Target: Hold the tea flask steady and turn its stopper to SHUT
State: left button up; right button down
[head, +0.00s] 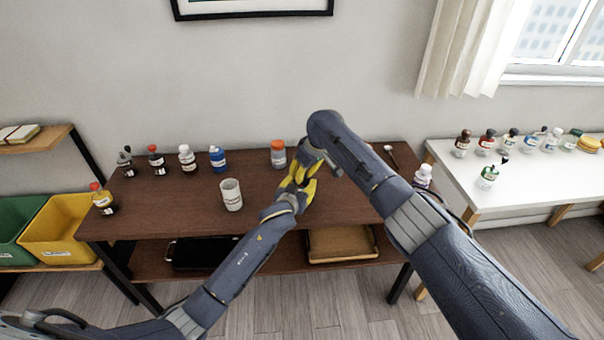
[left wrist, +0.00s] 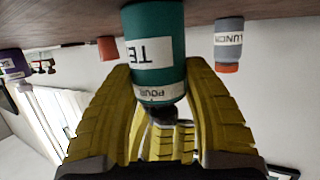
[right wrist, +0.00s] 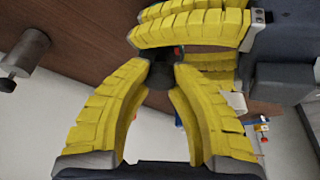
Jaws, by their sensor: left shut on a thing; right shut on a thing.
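The tea flask (left wrist: 155,45) is a teal cylinder in the left wrist view, which shows it upside down, with part of a "TEA" label and a "POUR" mark near its neck. My left gripper (head: 302,187) is shut around the flask, its yellow fingers on both sides. The dark stopper (left wrist: 163,115) is at the flask's neck. It also shows in the right wrist view (right wrist: 160,74), between the fingertips of my right gripper (right wrist: 161,68), which is shut on it. In the head view the grippers and right arm hide the flask. I cannot read where the stopper points.
A grey "LUNCH" flask with an orange lid (head: 278,155) stands close behind the grippers. A white cup (head: 231,196) and several bottles stand on the brown table (head: 150,215). A spoon (head: 390,154) lies to the right. A white table (head: 465,185) with more bottles is further right.

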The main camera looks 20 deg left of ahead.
jog(key=shift+w+r+n+g+y, duration=0.1)
jog(key=shift+n+g+y, duration=0.45)
jog(key=shift+n, duration=1.45)
jog(key=shift+a+n+g, duration=0.1)
jog(key=shift+n+g, duration=0.15)
jog(key=shift+n, duration=0.05)
jog(key=c, duration=1.3)
grip_release()
jog(key=v, duration=1.2)
jog(key=shift+a+r, duration=0.1)
jog(key=shift+a, duration=0.05)
